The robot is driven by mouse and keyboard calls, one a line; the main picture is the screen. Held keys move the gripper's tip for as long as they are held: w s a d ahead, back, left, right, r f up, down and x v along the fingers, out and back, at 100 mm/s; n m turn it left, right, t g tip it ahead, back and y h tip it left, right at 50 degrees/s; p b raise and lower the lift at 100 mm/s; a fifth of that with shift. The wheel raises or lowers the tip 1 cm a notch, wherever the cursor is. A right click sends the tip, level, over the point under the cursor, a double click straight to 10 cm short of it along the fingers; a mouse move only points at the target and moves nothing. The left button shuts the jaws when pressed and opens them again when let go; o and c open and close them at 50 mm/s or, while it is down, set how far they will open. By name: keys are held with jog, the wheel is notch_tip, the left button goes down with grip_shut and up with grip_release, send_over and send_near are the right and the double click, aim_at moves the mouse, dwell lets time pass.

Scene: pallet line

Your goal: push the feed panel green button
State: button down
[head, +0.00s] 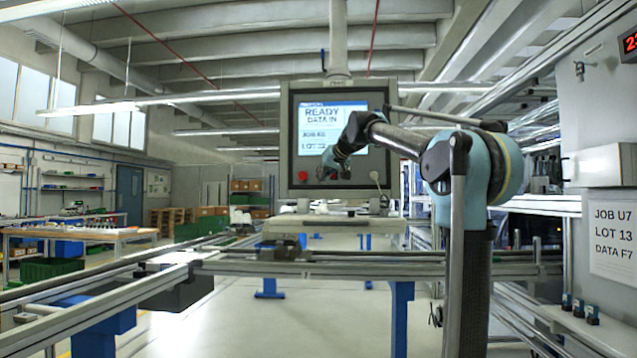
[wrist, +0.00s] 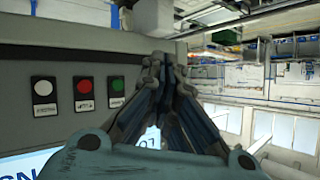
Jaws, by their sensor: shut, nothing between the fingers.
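In the wrist view a grey panel (wrist: 20,60) carries a row of three round buttons: white (wrist: 43,88), red (wrist: 84,87) and green (wrist: 117,86). The green button is nearest my gripper (wrist: 165,62), whose closed, empty fingers lie to its right in the picture. The button labels are too small to read. In the head view my gripper (head: 330,170) is in front of the lower part of a hanging screen panel (head: 292,130). A red button (head: 303,176) shows at its lower left. I see no green button there; my arm covers part of the panel. Contact cannot be told.
Conveyor rails (head: 330,268) run across in front of me, below the panel. A grey cabinet with a job sign (head: 612,237) stands at the right. A workbench (head: 80,235) and a green crate (head: 50,268) are at the left.

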jog(key=shift+w, duration=0.2)
jog(key=shift+a, duration=0.1)
jog(key=w, duration=0.8)
jog(key=shift+w, duration=0.35)
jog(key=shift+w, duration=0.1)
dwell(1.4)
jog(key=shift+w, duration=0.25)
